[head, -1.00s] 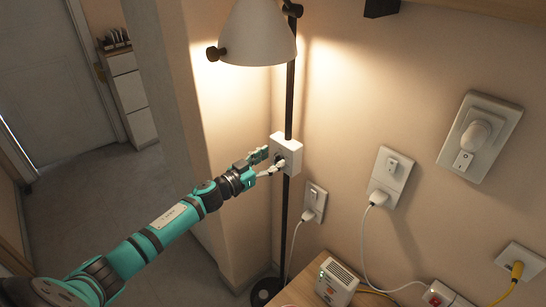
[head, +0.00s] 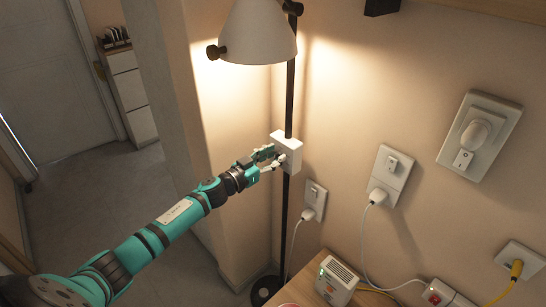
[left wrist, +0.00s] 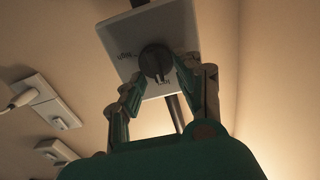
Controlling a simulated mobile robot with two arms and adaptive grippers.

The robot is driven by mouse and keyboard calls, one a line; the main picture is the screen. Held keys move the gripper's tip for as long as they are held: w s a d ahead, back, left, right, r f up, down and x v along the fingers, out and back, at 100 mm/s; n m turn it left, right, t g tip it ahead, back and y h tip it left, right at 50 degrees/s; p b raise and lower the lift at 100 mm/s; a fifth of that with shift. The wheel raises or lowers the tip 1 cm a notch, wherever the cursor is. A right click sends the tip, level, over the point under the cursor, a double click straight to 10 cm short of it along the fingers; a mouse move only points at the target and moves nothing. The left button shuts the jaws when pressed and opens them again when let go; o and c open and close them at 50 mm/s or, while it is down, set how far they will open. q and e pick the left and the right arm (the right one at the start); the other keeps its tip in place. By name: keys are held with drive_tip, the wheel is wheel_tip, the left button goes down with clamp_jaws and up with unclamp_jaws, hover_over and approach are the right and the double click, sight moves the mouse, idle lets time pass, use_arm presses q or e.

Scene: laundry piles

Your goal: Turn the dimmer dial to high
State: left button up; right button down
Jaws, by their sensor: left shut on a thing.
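The dimmer is a white box (head: 288,149) on the black pole of a floor lamp. In the left wrist view its white plate (left wrist: 119,39) carries a round black dial (left wrist: 155,60). The dial's ridge points down in that view, near one of the small labels, which are hard to read. My left gripper (head: 275,158) reaches the box from the left. In the wrist view its fingers (left wrist: 157,84) are shut on the dial, one on each side. In the head view the dial is hidden by the fingers. My right gripper is not in view.
The lit lamp shade (head: 259,35) hangs above the box. Wall sockets and switches (head: 391,177) with cords lie to the right. A white device (head: 337,280) sits on the wooden surface (head: 312,268) below. Open floor lies to the left.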

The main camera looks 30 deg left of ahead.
use_arm(q)
drive_tip(key=shift+d, duration=0.1)
drive_tip(key=m, duration=0.3)
drive_tip(key=shift+s+d, duration=0.1)
drive_tip(key=shift+d, duration=0.05)
drive_tip(key=shift+s+d+f+m+b, duration=0.3)
drive_tip(key=shift+m+b, duration=0.8)
drive_tip(key=shift+m, duration=2.35)
drive_tip(key=shift+w+a+f+m+b, duration=0.15)
drive_tip(key=shift+f+m+b, duration=0.65)
drive_tip(key=shift+m, duration=2.7)
drive_tip(key=shift+d+f+m+b, duration=0.2)
drive_tip(key=shift+m+b, duration=1.15)
drive_tip(key=shift+m, duration=2.1)
drive_tip(key=o, duration=0.9)
drive_tip(key=shift+o, duration=1)
drive_tip(key=shift+r, duration=0.15)
